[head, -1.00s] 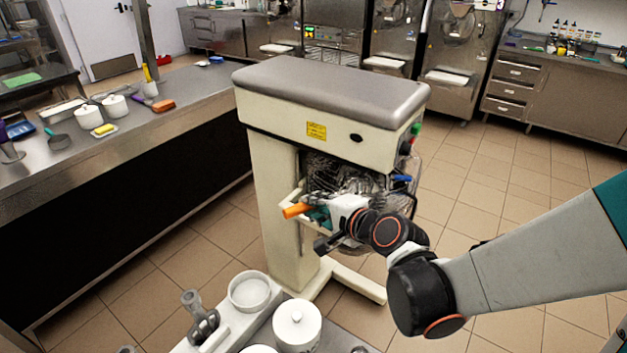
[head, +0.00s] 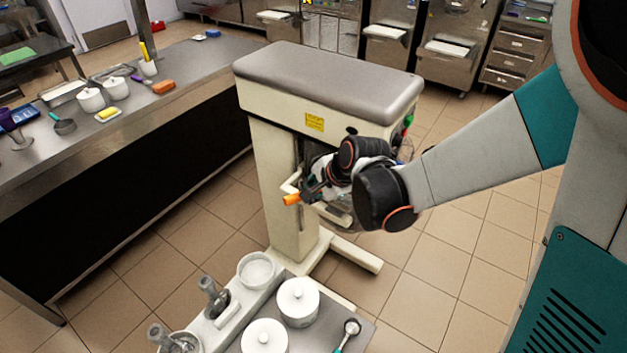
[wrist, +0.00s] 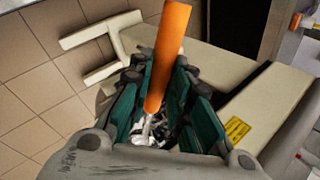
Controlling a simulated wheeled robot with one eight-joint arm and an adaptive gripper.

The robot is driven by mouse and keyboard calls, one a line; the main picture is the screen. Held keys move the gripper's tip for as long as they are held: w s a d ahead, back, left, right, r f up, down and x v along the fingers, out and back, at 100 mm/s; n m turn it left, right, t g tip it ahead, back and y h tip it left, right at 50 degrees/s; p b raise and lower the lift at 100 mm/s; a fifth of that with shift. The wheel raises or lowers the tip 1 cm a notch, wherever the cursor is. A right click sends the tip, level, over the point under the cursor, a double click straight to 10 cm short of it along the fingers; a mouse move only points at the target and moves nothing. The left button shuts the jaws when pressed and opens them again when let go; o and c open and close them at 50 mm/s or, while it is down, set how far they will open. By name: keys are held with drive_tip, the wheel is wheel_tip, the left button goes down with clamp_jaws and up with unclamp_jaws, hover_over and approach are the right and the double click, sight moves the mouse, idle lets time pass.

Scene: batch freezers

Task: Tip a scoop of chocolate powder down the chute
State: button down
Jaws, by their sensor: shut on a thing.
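My gripper (head: 312,190) is shut on an orange handle (head: 292,199) in front of the cream mixer (head: 275,190). In the wrist view the orange handle (wrist: 168,55) stands between the teal finger pads of my gripper (wrist: 165,105). A shiny metal part (wrist: 150,130) shows below the handle, probably the scoop's bowl, but its tilt and any powder in it cannot be made out. My wrist and arm cover most of the mixer's bowl and guard in the head view. I cannot make out the chute.
A cart in front holds white lidded pots (head: 298,302), a white open bowl (head: 256,269) and a teal-handled scoop (head: 350,328). A steel counter (head: 185,95) with pots and tools runs along the left. Tiled floor (head: 460,240) is free right of the mixer.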

drive_tip(key=shift+w+a+r+g+h+p, duration=0.15)
drive_tip(key=shift+w+r+g+h+p, duration=0.2)
drive_tip(key=shift+g+p, duration=0.4)
drive_tip(key=g, duration=0.1)
drive_tip(key=r+g+h, duration=0.1)
drive_tip(key=g, duration=0.1)
drive_tip(key=w+g+h+p, duration=0.1)
drive_tip(key=g, duration=0.1)
drive_tip(key=shift+w+a+r+m, duration=0.1)
drive_tip(key=shift+a+r+m, duration=0.2)
drive_tip(key=shift+r, duration=0.4)
